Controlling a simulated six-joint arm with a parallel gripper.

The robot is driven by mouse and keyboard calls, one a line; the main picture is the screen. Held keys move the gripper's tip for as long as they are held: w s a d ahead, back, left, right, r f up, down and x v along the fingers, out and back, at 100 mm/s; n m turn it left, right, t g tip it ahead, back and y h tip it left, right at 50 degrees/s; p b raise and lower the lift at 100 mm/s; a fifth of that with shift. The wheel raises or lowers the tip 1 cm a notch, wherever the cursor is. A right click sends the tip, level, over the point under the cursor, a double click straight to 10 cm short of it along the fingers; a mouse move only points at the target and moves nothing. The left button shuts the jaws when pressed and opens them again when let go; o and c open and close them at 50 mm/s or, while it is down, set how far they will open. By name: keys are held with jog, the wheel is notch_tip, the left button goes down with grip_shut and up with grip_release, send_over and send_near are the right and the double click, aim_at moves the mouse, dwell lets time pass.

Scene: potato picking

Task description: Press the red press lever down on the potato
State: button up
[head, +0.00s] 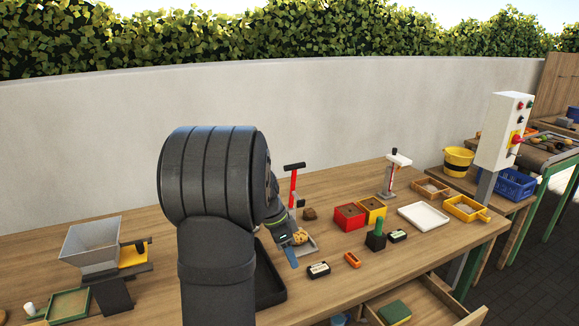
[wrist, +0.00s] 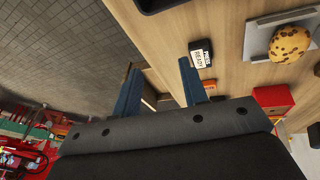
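The red press lever (head: 293,187) with its black crossbar handle stands upright behind my gripper in the head view. A speckled yellow-brown potato (head: 300,237) lies on a grey plate (head: 310,250) at the foot of the press; in the wrist view the potato (wrist: 289,45) rests on the plate (wrist: 258,40) at upper right. My gripper (head: 291,259) is in front of the press and partly hides the potato and plate. Its blue fingers are apart and empty in the wrist view (wrist: 157,68). The lever's lower end is hidden by my arm, and I cannot make out the lever in the wrist view.
A black tray (head: 270,290) lies left of the gripper. A black READY block (head: 318,270) and an orange piece (head: 352,260) lie in front. A brown lump (head: 310,214), a red box (head: 349,223) and a yellow box (head: 374,213) stand to the right.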

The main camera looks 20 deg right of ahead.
jog(key=w+d+r+n+g+h, duration=0.1)
jog(key=w+r+h, duration=0.1)
jog(key=w+h, duration=0.2)
jog(key=n+t+h, duration=0.1)
jog(key=t+h, duration=0.3)
jog(key=h, duration=0.7)
send_near(293, 167)
jog(key=d, duration=0.7)
jog(key=w+d, duration=0.1)
jog(key=d, duration=0.3)
jog(key=shift+d+f, duration=0.25)
grip_shut()
